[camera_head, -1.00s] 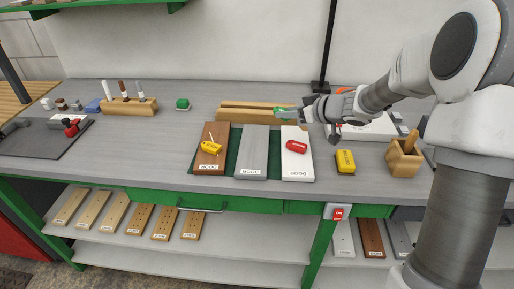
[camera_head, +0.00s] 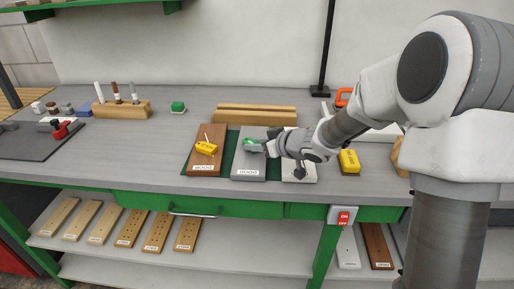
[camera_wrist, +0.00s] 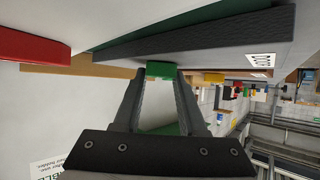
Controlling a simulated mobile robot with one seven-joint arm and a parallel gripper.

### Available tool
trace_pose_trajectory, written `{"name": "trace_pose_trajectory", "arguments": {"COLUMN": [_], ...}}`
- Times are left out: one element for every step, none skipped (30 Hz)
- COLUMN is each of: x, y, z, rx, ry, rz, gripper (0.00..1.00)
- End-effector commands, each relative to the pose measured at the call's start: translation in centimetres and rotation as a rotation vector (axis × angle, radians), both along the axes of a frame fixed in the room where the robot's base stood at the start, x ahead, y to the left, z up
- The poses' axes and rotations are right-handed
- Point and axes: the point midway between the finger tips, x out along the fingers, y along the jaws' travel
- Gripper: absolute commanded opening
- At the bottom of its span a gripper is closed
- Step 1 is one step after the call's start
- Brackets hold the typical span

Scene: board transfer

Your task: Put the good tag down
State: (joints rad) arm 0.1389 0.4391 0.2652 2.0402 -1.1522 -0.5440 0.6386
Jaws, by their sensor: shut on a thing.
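A green tag (camera_head: 247,142), which I take as the good tag, is between the fingertips of my gripper (camera_head: 259,147). It is over the grey board (camera_head: 249,171), the middle one of three boards; I cannot tell whether it touches the board. The wrist view shows the tag (camera_wrist: 160,70) pinched at the fingertips. A yellow tag (camera_head: 206,149) lies on the brown board (camera_head: 206,169) to the left. The white board (camera_head: 300,176) is partly covered by my gripper. The red tag is hidden in the head view, but shows in the wrist view (camera_wrist: 32,44).
A long wooden block (camera_head: 255,113) lies behind the boards. A yellow block (camera_head: 349,161) stands to the right. A pen holder (camera_head: 124,109) and a small green item (camera_head: 178,106) are at the back left. The bench front left of the brown board is clear.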

Motion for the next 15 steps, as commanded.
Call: {"name": "trace_pose_trajectory", "arguments": {"x": [0.00, 0.01, 0.01, 0.01, 0.00, 0.01, 0.00, 0.00, 0.01, 0.00, 0.00, 0.00, 0.00, 0.00, 0.00], "y": [0.00, 0.00, 0.01, 0.01, 0.00, 0.01, 0.00, 0.00, 0.00, 0.00, 0.00, 0.00, 0.00, 0.00, 0.00], "z": [0.18, 0.18, 0.19, 0.17, 0.11, -0.03, -0.14, -0.24, -0.20, -0.16, -0.16, -0.16, -0.16, -0.16, -0.16], "rx": [0.000, 0.000, 0.000, 0.000, 0.000, 0.000, 0.000, 0.000, 0.001, 0.000, 0.000, -0.001, -0.001, -0.001, -0.001], "ry": [-0.001, -0.001, -0.001, -0.001, -0.001, 0.000, 0.000, 0.000, -0.001, -0.001, -0.001, -0.001, -0.001, -0.001, -0.001], "rz": [0.000, 0.000, 0.000, 0.000, 0.000, 0.000, 0.000, 0.000, 0.000, 0.000, 0.000, 0.000, 0.000, 0.000, 0.000], "gripper": [0.00, 0.00, 0.00, 0.00, 0.00, 0.00, 0.00, 0.00, 0.44, 0.50, 0.55, 0.62, 0.68, 0.71, 0.71]}}
